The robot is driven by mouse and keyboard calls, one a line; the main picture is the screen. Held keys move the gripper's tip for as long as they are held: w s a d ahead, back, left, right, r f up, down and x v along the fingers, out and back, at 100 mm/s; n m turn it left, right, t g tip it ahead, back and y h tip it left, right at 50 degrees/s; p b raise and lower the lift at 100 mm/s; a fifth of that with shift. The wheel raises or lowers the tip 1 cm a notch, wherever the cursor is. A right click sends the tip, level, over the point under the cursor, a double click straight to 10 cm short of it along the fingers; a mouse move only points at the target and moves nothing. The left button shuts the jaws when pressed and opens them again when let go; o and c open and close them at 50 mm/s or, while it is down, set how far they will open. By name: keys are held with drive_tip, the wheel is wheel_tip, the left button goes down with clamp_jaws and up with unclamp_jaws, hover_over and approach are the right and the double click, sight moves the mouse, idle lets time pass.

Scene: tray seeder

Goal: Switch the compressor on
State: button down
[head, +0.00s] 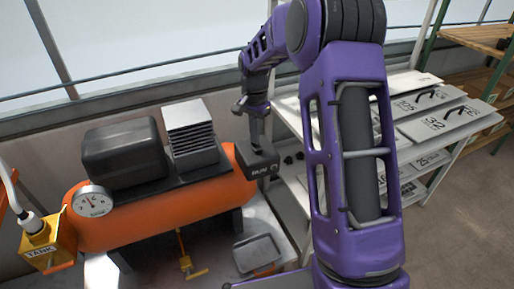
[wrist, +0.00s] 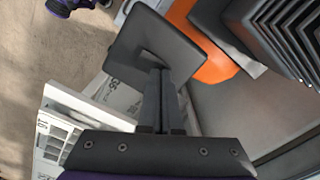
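The compressor has an orange tank (head: 150,215) with a dark rounded cover and a grey finned block on top. A dark switch box (head: 262,172) with white lettering sits at the tank's right end. The box also shows in the wrist view (wrist: 128,58), next to the orange tank end (wrist: 212,66). My gripper (head: 257,146) points down just above the box. In the wrist view its two fingers (wrist: 159,72) are together, their tips over the box's top. I cannot tell whether they touch it, and the lettering is too small to read surely.
A round gauge (head: 92,201) and a yellow block marked TANK (head: 48,243) are at the compressor's left. A yellow valve handle (head: 186,262) is below the tank. A bench with grey labelled plates (head: 436,122) stands close on the right, behind my arm.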

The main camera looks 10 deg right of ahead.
drive_tip(key=shift+f, duration=0.2)
drive_tip(key=shift+r+p, duration=2.4)
drive_tip(key=shift+r, duration=1.15)
